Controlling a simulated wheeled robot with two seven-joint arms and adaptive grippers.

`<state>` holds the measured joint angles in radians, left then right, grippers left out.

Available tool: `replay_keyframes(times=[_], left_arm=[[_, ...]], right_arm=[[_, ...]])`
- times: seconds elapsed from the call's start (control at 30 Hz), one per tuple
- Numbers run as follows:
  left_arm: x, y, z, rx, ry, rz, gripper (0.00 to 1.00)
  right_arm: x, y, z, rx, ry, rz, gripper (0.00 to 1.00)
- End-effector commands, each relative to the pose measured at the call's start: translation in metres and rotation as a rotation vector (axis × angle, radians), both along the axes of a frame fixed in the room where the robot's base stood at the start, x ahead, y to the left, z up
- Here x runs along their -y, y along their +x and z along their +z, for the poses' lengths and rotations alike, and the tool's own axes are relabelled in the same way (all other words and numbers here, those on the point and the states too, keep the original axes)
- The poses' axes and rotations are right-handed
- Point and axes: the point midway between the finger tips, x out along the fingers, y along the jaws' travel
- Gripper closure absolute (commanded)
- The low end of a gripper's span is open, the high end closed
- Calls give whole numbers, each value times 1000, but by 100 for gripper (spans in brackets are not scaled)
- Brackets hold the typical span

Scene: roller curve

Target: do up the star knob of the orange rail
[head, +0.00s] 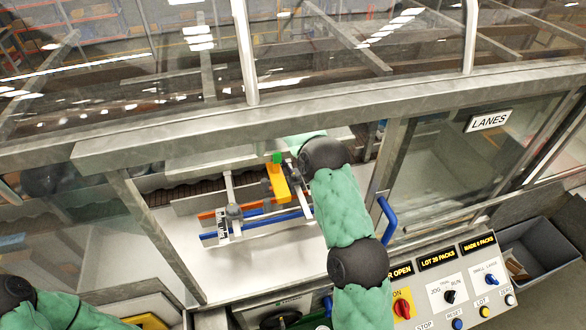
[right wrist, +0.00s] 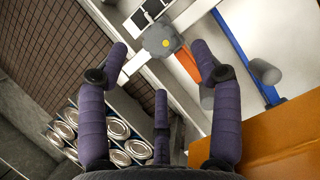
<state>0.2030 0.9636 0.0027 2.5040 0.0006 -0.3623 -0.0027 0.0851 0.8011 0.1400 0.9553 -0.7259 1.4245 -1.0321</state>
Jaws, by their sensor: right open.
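A grey star knob with a yellow centre dot (right wrist: 164,43) shows in the right wrist view, on a pale crossbar. My right gripper (right wrist: 160,62) is open, its purple fingers spread around the near side of the knob without visible contact. In the head view the orange rail (head: 206,214) lies beside a blue rail (head: 262,225), and another grey knob (head: 233,211) stands on the left crossbar. There my right arm hides most of its gripper. My left arm shows at lower left; its gripper is out of frame.
A yellow-orange bracket (head: 279,184) with a green top stands by the rails. A blue handle (head: 387,220), a control panel (head: 440,290) and the window frame are close to my right arm.

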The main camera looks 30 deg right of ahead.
Motion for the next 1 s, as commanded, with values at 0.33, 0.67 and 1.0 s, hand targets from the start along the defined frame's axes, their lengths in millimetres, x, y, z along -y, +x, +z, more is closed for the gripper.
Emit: replay_keyframes(times=[0.33,0.67,1.0], left_arm=[[0,1,8,1,0,0,51],[0,1,9,1,0,0,51],[0,1,9,1,0,0,51]], right_arm=[[17,-8,-45,-3,0,0,35],[19,-9,-52,-1,1,1,35],[19,-9,-52,-1,1,1,87]])
